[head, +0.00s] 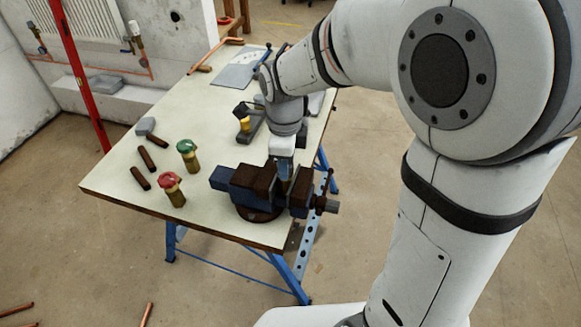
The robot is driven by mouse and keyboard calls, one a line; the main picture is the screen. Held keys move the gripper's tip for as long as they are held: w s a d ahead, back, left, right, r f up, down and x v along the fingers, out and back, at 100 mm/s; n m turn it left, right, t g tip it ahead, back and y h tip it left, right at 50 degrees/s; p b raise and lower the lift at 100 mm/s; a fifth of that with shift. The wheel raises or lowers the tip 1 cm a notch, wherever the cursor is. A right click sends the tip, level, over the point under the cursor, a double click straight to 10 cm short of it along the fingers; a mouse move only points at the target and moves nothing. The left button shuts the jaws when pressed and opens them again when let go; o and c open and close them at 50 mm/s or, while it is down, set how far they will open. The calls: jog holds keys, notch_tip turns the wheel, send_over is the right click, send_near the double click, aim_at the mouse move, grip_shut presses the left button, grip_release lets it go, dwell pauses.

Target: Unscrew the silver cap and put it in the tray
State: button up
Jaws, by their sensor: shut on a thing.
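My gripper (284,170) points straight down at the jaws of the blue and brown vise (255,185) near the front right corner of the workbench. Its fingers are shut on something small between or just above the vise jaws. That spot is where the silver cap would be, but I cannot make the cap out behind the fingers. I cannot tell whether it is still on its thread. A flat grey piece (238,74) with small items lies at the back of the bench. I cannot tell whether it is the tray.
A red-handled valve (172,188) and a green-handled valve (188,154) stand left of the vise. Dark brown bars (140,178) and a grey block (145,126) lie farther left. A yellow-and-black item (244,118) is behind the vise. The bench's front left (120,190) is clear.

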jog(key=n, duration=0.6)
jog(key=shift+n, duration=0.3)
jog(key=n, duration=0.3)
jog(key=shift+n, duration=0.4)
jog(key=n, duration=1.4)
jog(key=o, duration=1)
jog(key=shift+c, duration=0.2)
